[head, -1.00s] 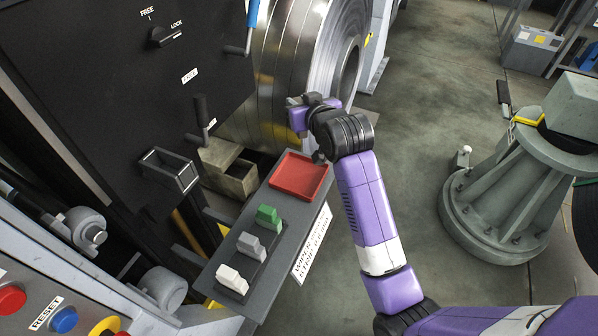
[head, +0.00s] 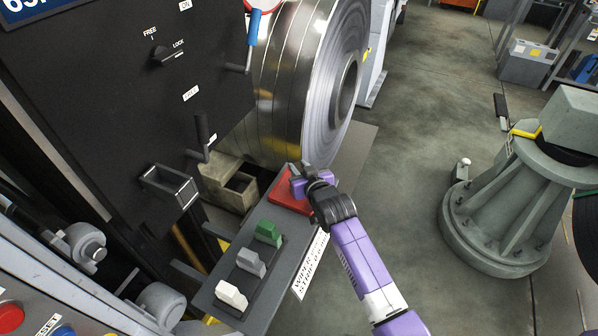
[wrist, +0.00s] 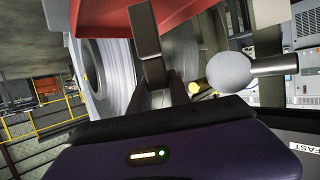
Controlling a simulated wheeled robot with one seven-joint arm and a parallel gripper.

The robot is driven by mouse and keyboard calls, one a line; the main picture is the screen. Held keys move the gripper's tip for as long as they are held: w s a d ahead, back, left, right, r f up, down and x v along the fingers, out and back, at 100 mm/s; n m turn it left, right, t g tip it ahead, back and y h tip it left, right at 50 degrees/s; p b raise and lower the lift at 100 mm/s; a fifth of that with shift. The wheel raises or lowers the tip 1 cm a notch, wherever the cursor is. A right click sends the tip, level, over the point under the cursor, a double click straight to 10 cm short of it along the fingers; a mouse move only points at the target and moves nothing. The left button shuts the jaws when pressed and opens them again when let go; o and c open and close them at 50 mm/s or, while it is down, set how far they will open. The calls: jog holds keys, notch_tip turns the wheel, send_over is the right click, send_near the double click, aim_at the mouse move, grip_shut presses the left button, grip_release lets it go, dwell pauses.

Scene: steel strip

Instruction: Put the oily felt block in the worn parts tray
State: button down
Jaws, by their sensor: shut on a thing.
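The red tray (head: 285,199) sits at the far end of a grey shelf, partly covered by my arm. My gripper (head: 298,171) is over its far right part, with the fingers near the coil side. In the wrist view my gripper (wrist: 160,60) shows dark fingers close together, with the red tray (wrist: 105,17) across the top of the picture. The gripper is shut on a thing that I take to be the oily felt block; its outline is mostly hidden. I cannot tell whether it touches the tray.
A green block (head: 268,233), a grey block (head: 250,262) and a white block (head: 231,295) stand in a row on the shelf (head: 284,283). A large steel strip coil (head: 300,85) is behind the tray. A grey-green pedestal (head: 495,205) stands at right; the floor between is clear.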

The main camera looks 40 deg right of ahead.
jog(key=shift+f, duration=0.85)
jog(key=shift+f, duration=0.15)
jog(key=c, duration=1.2)
grip_release()
